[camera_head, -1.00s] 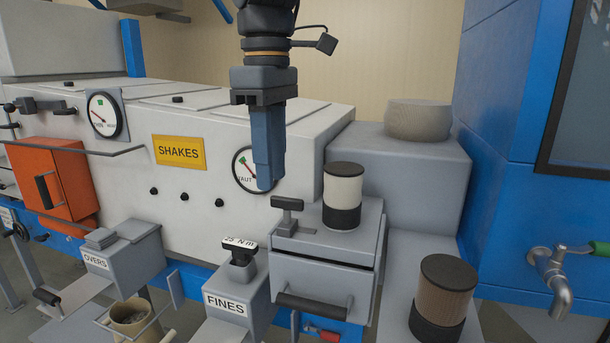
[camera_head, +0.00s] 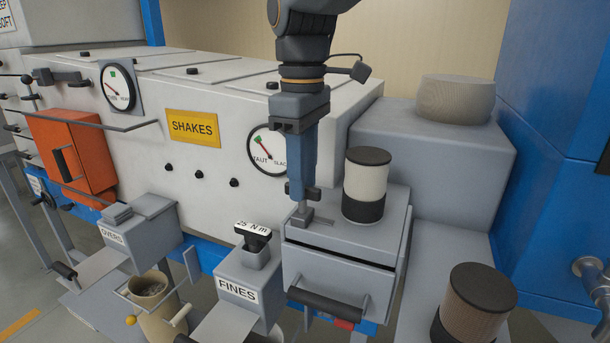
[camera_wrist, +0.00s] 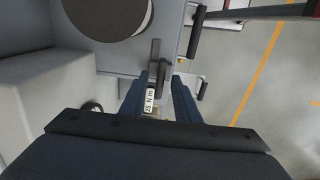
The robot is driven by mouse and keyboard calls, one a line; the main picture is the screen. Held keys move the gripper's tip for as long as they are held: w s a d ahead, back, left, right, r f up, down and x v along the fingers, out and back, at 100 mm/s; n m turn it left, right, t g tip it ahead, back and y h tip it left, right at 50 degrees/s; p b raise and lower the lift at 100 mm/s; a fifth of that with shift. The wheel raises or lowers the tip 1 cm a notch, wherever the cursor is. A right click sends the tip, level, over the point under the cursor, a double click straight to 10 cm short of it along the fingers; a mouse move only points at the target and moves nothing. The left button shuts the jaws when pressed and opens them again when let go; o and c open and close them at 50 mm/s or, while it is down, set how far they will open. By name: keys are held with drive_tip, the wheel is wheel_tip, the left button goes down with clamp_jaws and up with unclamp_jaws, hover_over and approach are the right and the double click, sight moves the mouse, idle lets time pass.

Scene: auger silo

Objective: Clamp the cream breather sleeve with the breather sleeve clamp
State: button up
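The cream breather sleeve (camera_head: 366,182), with a black cap and black lower band, stands upright on a grey box. Its black top (camera_wrist: 104,14) fills the upper left of the wrist view. The breather sleeve clamp (camera_head: 303,213), a small grey block with a dark T-handle, sits on the same box, left of the sleeve and apart from it. My gripper (camera_head: 303,186) points down at the handle. In the wrist view my gripper's fingers (camera_wrist: 159,98) are apart, with the clamp handle (camera_wrist: 155,76) at or between their tips. Contact cannot be told.
A brown sleeve (camera_head: 472,304) stands at lower right. The FINES box (camera_head: 247,281) with a black 25 N m handle (camera_head: 253,234) is left of the clamp. A drawer handle (camera_head: 326,305) sticks out below. The white SHAKES housing (camera_head: 150,145) stands close behind my gripper.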

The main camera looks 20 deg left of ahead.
drive_tip(key=shift+f, duration=0.2)
drive_tip(key=shift+c, duration=0.4)
clamp_jaws()
